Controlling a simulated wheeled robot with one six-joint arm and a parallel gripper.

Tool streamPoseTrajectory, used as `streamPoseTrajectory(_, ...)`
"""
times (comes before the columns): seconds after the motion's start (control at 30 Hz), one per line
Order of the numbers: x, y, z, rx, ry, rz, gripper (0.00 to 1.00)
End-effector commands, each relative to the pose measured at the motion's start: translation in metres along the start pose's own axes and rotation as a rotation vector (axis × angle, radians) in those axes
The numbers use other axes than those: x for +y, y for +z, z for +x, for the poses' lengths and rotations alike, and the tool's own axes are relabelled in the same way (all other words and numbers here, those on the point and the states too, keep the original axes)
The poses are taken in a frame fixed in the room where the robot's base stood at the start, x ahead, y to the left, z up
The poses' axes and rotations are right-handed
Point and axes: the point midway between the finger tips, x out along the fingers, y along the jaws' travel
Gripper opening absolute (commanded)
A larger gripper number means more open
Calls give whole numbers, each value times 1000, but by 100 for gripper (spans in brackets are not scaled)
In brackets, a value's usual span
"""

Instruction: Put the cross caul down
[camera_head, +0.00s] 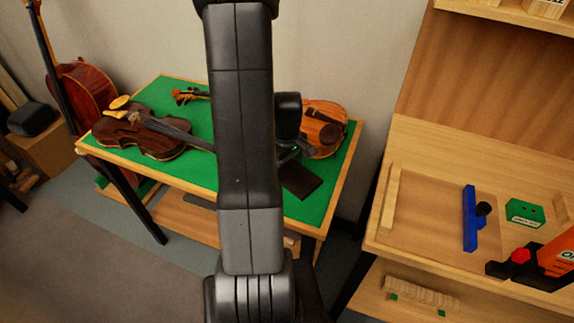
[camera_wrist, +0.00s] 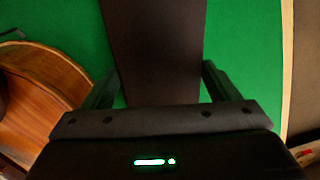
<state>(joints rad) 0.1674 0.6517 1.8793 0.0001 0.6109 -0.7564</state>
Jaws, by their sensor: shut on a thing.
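The cross caul looks like a dark brown flat bar. In the head view the caul (camera_head: 302,180) is over the right part of the green-topped table (camera_head: 320,210), just in front of the orange-brown violin (camera_head: 323,137). In the wrist view the caul (camera_wrist: 155,45) runs away from me between the two fingers. My gripper (camera_wrist: 158,85) is shut on it. In the head view my gripper (camera_head: 290,152) is partly hidden behind my arm. I cannot tell whether the caul touches the green top.
A dark violin (camera_head: 150,135) lies on the table's left part. The violin body (camera_wrist: 35,90) is close left of my gripper in the wrist view. Green surface is bare around the caul. A wooden bench (camera_head: 420,225) at right holds a blue tool (camera_head: 469,220) and a green box (camera_head: 523,212).

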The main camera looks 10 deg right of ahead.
Motion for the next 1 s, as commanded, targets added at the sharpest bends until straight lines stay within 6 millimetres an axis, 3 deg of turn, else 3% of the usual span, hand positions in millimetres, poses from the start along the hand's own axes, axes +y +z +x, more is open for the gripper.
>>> streamPoseTrajectory(0.2,0,0,4,0,0,0,55)
streamPoseTrajectory(0.23,0,0,4,0,0,0,83)
streamPoseTrajectory(0.33,0,0,2,0,0,0,100)
streamPoseTrajectory(0.67,0,0,-3,1,1,0,100)
streamPoseTrajectory(0.77,1,-1,-14,3,3,0,100)
streamPoseTrajectory(1.0,1,-1,-60,5,4,0,100)
